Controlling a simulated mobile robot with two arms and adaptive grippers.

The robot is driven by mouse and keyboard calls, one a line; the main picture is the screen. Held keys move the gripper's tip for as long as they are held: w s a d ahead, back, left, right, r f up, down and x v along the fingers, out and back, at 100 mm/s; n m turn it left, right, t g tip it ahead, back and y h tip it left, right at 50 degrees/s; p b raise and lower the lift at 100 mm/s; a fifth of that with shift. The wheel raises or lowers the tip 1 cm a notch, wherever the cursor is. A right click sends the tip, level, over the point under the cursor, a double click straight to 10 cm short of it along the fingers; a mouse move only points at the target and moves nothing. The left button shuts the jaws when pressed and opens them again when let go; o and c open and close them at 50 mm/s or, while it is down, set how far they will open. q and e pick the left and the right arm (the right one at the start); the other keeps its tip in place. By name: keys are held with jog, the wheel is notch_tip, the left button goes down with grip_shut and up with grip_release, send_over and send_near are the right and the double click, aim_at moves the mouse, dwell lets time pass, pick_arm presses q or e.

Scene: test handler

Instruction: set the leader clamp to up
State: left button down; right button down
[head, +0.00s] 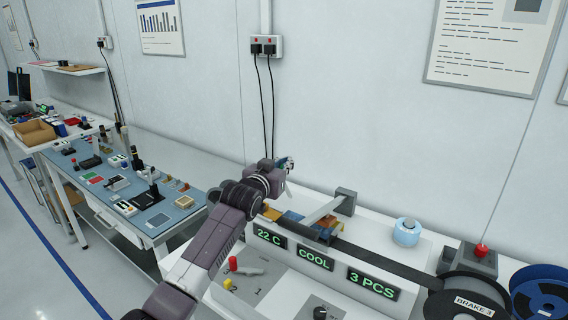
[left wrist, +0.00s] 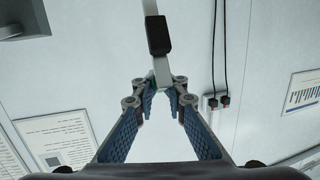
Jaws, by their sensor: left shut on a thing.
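My left gripper (head: 286,164) is above the left end of the white machine's top, in front of the wall. In the left wrist view, the gripper (left wrist: 163,90) has its fingertips close together at the end of a pale lever (left wrist: 160,70) with a black block on it, which I take for the leader clamp. The gripper is shut on that end. The wrist picture looks upside down, so the lever seems to stand up from the machine. In the head view my gripper and wrist hide most of it. My right gripper is not in view.
The machine front has displays reading 22 C (head: 270,235), COOL (head: 314,258) and 3 PCS (head: 372,284). A blue-topped bench (head: 160,218) is at left.

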pick_arm(q)
jog(key=shift+s+d+f, duration=0.1)
jog(key=shift+d+f, duration=0.15)
dwell(0.3)
jog(key=c, duration=2.4)
grip_release()
jog(key=o, duration=0.4)
jog(key=shift+d, duration=0.2)
jog(key=shift+o, duration=0.2)
jog(key=shift+r, duration=0.1)
jog(key=shift+a, duration=0.2)
jog(key=shift+a, duration=0.1)
jog(key=v, duration=1.1)
jog(key=shift+s, duration=0.35)
jog(key=shift+c, duration=0.7)
